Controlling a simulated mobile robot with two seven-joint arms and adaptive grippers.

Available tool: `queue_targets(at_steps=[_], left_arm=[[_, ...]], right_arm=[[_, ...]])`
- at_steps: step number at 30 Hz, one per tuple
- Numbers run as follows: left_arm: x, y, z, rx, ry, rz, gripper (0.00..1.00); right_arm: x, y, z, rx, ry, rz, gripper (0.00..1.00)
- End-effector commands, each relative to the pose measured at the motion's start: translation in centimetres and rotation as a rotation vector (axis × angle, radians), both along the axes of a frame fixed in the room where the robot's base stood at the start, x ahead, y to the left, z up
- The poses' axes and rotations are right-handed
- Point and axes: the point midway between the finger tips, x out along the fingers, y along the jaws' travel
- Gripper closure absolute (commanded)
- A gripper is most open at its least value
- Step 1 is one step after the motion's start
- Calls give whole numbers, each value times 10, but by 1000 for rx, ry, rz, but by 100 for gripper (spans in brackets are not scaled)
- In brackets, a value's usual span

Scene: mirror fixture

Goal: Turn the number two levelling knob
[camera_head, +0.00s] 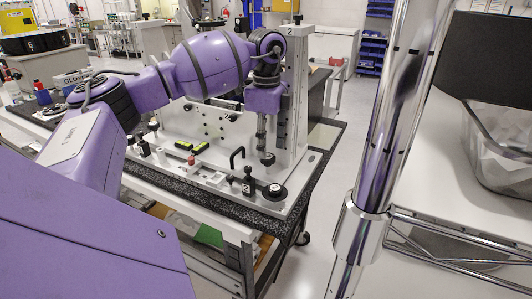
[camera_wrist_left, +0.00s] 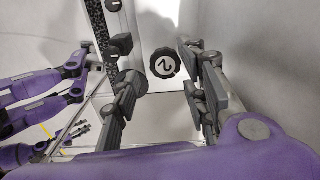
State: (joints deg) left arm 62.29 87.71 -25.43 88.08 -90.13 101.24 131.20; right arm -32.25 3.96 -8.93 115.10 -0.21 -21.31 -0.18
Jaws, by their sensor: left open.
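The number two knob (camera_wrist_left: 164,62) is black and lobed, with a white disc marked 2 on its face. In the left wrist view it shows between the two fingers of my left gripper (camera_wrist_left: 162,84), with gaps on both sides. In the head view my left gripper (camera_head: 263,138) points straight down in front of the upright column. A dark knob (camera_head: 268,159) sits just below its fingertips and seems to be the same one. The gripper is open and empty; how far the fingertips stand above the knob cannot be told.
The white fixture plate (camera_head: 213,180) lies on a dark speckled table. A tall column (camera_head: 298,90) marked 2 stands right beside the gripper. A black handle (camera_head: 236,157) and a round black part (camera_head: 275,191) stand nearby. A shiny metal post (camera_head: 385,130) crosses the right side.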

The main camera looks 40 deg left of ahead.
Motion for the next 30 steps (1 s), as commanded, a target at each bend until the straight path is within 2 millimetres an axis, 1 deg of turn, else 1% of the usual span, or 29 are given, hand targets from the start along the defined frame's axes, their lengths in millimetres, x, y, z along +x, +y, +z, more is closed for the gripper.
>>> queue_targets(at_steps=[3,7,10,17,26,30], left_arm=[[-1,0,-17,-2,1,0,60],[0,0,-28,0,0,0,60],[0,0,-32,0,-1,0,60],[0,0,-33,-1,-1,0,60],[-1,-1,-33,-1,1,-1,99],[-1,-1,-33,-2,2,-3,99]], right_arm=[[0,-1,2,-1,-3,-1,61],[0,-2,3,-3,-3,2,61],[0,-2,3,-4,-3,2,61],[0,-3,3,-5,-2,3,61],[-1,-3,2,-6,-1,4,61],[-1,-3,2,-6,-1,4,61]])
